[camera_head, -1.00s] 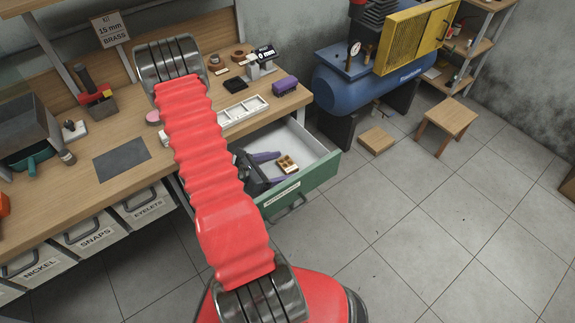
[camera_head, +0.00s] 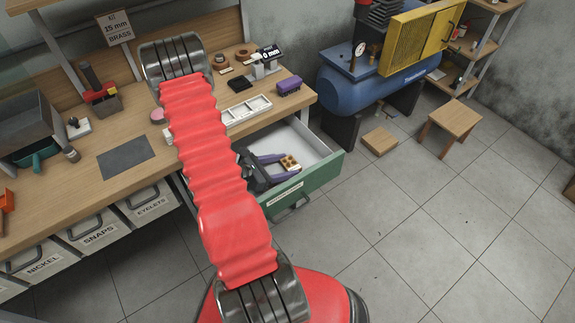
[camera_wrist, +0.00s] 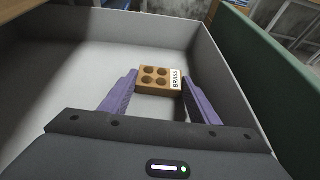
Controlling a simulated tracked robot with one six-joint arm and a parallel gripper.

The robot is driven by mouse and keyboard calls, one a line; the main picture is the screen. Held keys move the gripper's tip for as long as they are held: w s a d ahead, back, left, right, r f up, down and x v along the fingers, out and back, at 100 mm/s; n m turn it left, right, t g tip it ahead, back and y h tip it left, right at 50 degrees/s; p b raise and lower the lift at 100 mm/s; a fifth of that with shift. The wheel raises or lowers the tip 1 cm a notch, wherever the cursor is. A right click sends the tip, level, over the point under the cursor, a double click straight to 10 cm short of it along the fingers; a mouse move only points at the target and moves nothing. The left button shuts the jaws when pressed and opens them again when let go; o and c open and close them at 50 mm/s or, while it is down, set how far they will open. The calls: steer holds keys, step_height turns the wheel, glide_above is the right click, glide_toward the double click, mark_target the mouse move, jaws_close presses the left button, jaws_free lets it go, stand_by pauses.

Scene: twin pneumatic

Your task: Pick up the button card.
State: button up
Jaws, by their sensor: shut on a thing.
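The button card (camera_wrist: 154,78) is a small tan-brown block with round dark holes and a white label reading BRASS. It is inside the open drawer (camera_head: 325,170), and also shows in the head view (camera_head: 290,162). My gripper (camera_wrist: 160,80) has purple fingers, one at each side of the card. It is shut on the card near the fingertips; the head view shows the gripper (camera_head: 284,163) reaching over the pale drawer floor. I cannot tell whether the card touches the floor or hangs just above it.
The green drawer front and grey side walls surround my gripper. Above is the wooden bench with a white divided tray (camera_head: 247,109), a purple brush-like block (camera_head: 289,87) and a display device (camera_head: 266,60). A blue compressor (camera_head: 365,88) stands right; open floor lies in front.

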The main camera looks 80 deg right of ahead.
steer(key=shift+r, duration=0.1)
step_height(320, 180, up, 18)
stand_by(0.8)
steer(key=shift+w, duration=0.1)
stand_by(0.5)
